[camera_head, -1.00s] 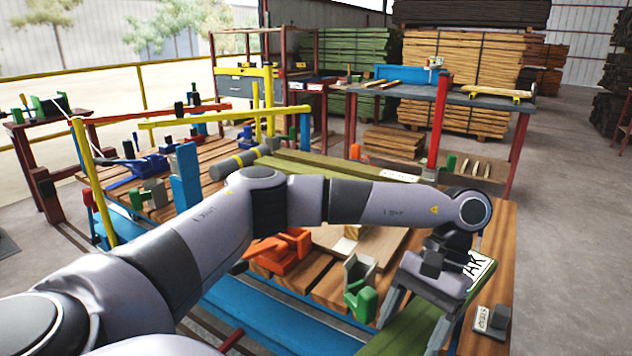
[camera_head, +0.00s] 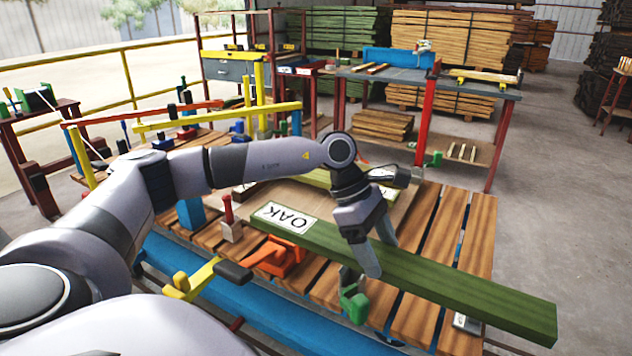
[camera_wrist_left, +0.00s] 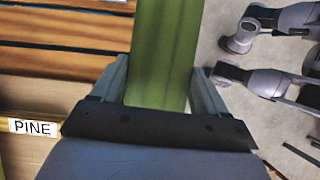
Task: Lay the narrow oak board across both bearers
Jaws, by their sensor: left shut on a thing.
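The green oak board (camera_head: 450,281) bears a white OAK label and lies slantwise in the head view, its right end reaching past the slatted table. My left gripper (camera_head: 364,245) is shut on it near its middle. In the left wrist view the board (camera_wrist_left: 165,50) runs between the two fingers (camera_wrist_left: 160,88). I cannot tell how far the board is above the things under it. A pale panel (camera_head: 265,196) lies behind it. I cannot make out the two bearers for certain. My right gripper is not in the head view.
The slatted table (camera_head: 478,225) carries an orange clamp (camera_head: 275,258), a green clamp (camera_head: 354,303), a red-handled clamp (camera_head: 229,222) and a small labelled block (camera_head: 466,322). A PINE label (camera_wrist_left: 33,127) shows in the wrist view. A grey-topped bench (camera_head: 450,88) stands behind.

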